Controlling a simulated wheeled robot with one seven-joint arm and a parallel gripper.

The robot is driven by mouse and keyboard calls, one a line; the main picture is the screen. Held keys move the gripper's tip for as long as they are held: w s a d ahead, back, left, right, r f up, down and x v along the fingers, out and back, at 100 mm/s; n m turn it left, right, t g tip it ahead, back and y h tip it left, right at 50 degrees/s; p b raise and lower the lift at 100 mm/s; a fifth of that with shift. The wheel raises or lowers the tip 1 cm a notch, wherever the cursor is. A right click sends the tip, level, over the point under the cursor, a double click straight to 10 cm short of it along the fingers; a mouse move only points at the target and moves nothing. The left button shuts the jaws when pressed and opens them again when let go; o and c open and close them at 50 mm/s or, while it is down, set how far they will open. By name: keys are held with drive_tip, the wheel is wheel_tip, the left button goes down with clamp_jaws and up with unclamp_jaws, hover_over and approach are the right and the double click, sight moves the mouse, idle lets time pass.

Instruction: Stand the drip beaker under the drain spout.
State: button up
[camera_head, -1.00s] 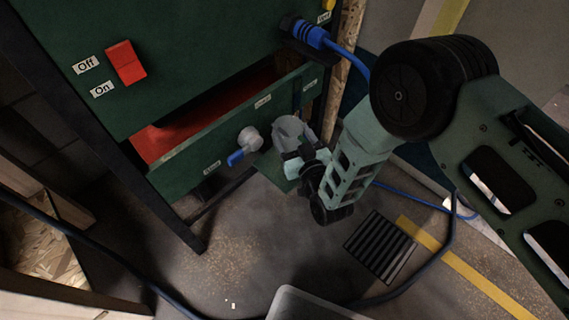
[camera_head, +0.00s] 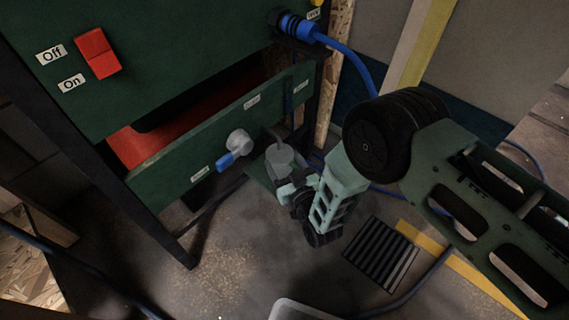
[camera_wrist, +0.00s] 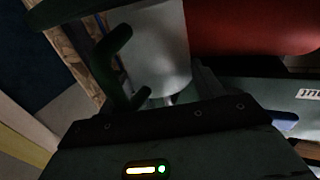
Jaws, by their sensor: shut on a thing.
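The drip beaker (camera_head: 280,158) is a grey, cloudy cup, and my gripper (camera_head: 288,180) is shut on it. It is roughly upright, in front of the green panel and over a small green shelf (camera_head: 257,180). I cannot tell whether its base touches the shelf. A dark, thin pipe end (camera_head: 272,135), perhaps the drain spout, shows just above and behind the beaker; its exact alignment is unclear. In the wrist view the beaker (camera_wrist: 160,45) fills the upper middle, with a dark green bent piece (camera_wrist: 118,70) before its left side.
A grey valve with a blue handle (camera_head: 228,160) sticks out of the panel left of the beaker. A blue hose (camera_head: 350,60) runs from the upper right of the cabinet. A red switch (camera_head: 97,53) is at upper left. A black floor grate (camera_head: 381,254) lies below right.

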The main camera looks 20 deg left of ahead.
drive_tip(key=shift+f, duration=0.15)
drive_tip(key=o, duration=1)
drive_tip(key=shift+r, duration=0.25)
drive_tip(key=p+v, duration=0.4)
drive_tip(key=v, duration=0.8)
